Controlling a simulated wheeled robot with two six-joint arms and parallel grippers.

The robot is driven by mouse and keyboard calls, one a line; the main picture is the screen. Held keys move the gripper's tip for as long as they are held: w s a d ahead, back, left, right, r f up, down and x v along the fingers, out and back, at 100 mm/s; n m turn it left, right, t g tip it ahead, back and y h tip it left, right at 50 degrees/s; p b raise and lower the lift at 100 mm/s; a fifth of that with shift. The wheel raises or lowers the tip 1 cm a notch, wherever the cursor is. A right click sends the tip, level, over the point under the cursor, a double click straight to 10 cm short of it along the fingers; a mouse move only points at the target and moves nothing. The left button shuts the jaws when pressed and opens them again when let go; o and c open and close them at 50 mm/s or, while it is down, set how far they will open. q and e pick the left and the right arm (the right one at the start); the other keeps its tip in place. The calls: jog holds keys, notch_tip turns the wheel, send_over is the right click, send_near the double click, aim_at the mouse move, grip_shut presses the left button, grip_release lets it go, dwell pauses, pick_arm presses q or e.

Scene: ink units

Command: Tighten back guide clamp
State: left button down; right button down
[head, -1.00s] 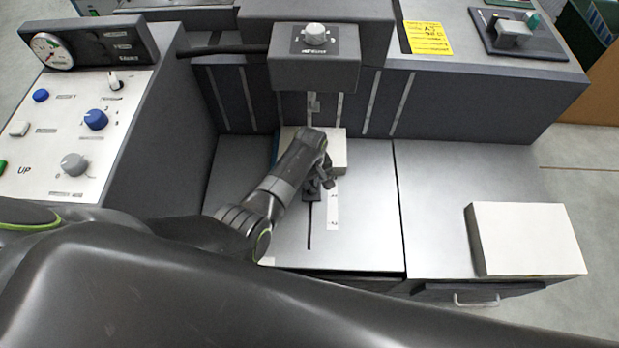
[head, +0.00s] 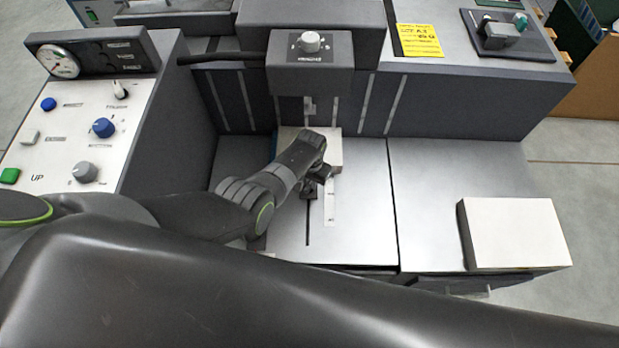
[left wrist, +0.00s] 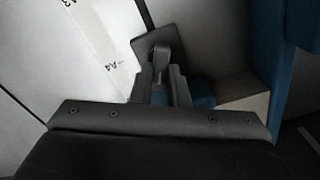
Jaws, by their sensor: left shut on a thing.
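The back guide clamp shows in the left wrist view as a dark lever (left wrist: 161,58) on a dark square plate (left wrist: 150,43). My left gripper (left wrist: 162,82) has its fingers closed on the lever. In the head view my left gripper (head: 318,178) points down at the steel table, at the near edge of a white paper stack (head: 333,153), and mostly hides the clamp. A dark slot (head: 308,232) runs from there toward me, beside a white scale strip (head: 329,212). In the left wrist view the strip (left wrist: 112,66) carries size marks. My right gripper is not in view.
A control panel with knobs (head: 85,172) stands at left. A grey box with a dial (head: 310,62) overhangs the stack. A white block (head: 515,233) lies at right on the steel top. Blue parts (left wrist: 268,50) stand close beside the gripper. The table's middle right is clear.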

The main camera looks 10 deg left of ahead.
pick_arm(q)
jog(key=shift+d+m+p, duration=0.15)
jog(key=shift+m+p, duration=0.15)
jog(key=shift+m, duration=1.7)
jog(key=c, duration=1.4)
grip_release()
notch_tip(320, 180, up, 7)
jog(key=p, duration=0.4)
jog(key=shift+r, duration=0.1)
notch_tip(320, 180, up, 10)
jog(key=p, duration=0.3)
jog(key=shift+r, duration=0.1)
